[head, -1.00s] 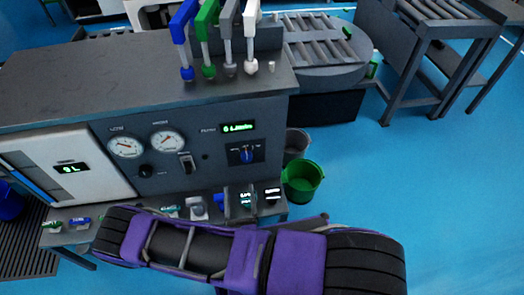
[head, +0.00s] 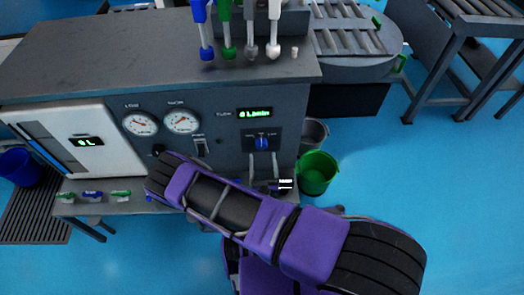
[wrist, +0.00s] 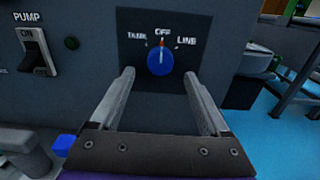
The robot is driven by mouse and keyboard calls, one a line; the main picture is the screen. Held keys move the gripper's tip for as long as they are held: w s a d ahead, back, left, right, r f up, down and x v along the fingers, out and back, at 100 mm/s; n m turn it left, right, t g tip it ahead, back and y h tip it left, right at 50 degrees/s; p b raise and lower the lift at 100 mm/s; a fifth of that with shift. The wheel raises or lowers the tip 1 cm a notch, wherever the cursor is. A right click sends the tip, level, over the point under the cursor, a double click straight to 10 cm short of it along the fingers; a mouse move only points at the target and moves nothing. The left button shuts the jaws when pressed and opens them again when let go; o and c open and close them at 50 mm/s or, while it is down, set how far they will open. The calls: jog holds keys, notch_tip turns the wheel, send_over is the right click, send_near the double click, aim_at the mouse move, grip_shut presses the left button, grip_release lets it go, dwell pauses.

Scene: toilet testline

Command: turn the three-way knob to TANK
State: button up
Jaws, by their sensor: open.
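The three-way knob (wrist: 160,63) is blue and round, on a dark plate with TANK at left, OFF on top and LINE at right. A red mark shows at its top, under OFF. In the head view the knob (head: 262,143) is on the right of the grey front panel. My gripper (wrist: 160,78) is open and empty, its two fingers pointing at the panel. In the wrist view the knob lies between and just above the fingertips; I cannot tell how far beyond them. In the head view the fingers (head: 263,160) show just below the knob plate.
A PUMP switch (wrist: 34,48) is left of the knob plate. Two gauges (head: 182,122) and a lit display (head: 254,113) are on the panel. A green bucket (head: 317,173) stands right of the bench. Several coloured handles (head: 228,30) stand above the bench top.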

aim_at(262, 147)
jog(key=shift+w, duration=2.2)
jog(key=shift+c, duration=0.3)
grip_shut()
